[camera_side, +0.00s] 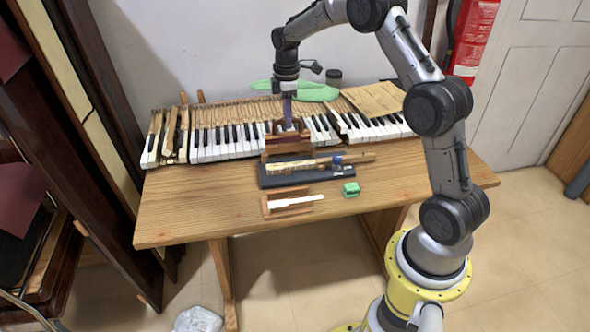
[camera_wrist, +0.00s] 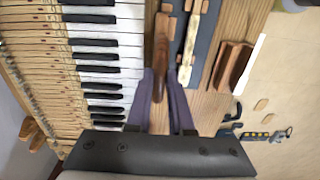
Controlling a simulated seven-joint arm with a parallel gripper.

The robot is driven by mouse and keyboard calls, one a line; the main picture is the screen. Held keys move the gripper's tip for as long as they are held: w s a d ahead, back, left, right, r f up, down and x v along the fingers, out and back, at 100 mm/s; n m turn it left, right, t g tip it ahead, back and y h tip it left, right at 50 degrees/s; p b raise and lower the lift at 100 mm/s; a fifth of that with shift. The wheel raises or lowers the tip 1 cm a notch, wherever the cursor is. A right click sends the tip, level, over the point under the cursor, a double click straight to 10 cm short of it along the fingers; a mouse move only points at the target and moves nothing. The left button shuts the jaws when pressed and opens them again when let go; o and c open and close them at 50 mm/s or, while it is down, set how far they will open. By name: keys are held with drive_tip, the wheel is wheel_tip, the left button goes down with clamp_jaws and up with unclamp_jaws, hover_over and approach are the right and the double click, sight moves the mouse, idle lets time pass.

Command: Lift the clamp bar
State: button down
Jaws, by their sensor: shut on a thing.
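The clamp bar (camera_side: 287,128) is a reddish-brown wooden piece at the top of a brown wooden block (camera_side: 277,148), in front of the piano keys. My gripper (camera_side: 288,118) points straight down from above, its purple fingers shut on the bar. In the wrist view, the bar (camera_wrist: 161,50) runs up the picture from between the two fingertips of my gripper (camera_wrist: 161,82). Whether the bar touches the block or is clear of it, I cannot tell.
The row of piano keys (camera_side: 225,140) lies behind. In front are a dark tray (camera_side: 290,178) with a wooden key piece, a wooden holder (camera_side: 275,207) with a white strip, and a green block (camera_side: 351,189). The table's left front (camera_side: 190,215) is clear.

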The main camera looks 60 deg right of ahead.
drive_tip(key=shift+w+d, duration=0.1)
drive_tip(key=shift+d, duration=0.05)
drive_tip(key=shift+w+d, duration=0.2)
idle(0.3)
drive_tip(key=c, duration=0.8)
unclamp_jaws()
wheel_tip(320, 180, up, 6)
idle(0.4)
drive_tip(key=shift+a, duration=0.1)
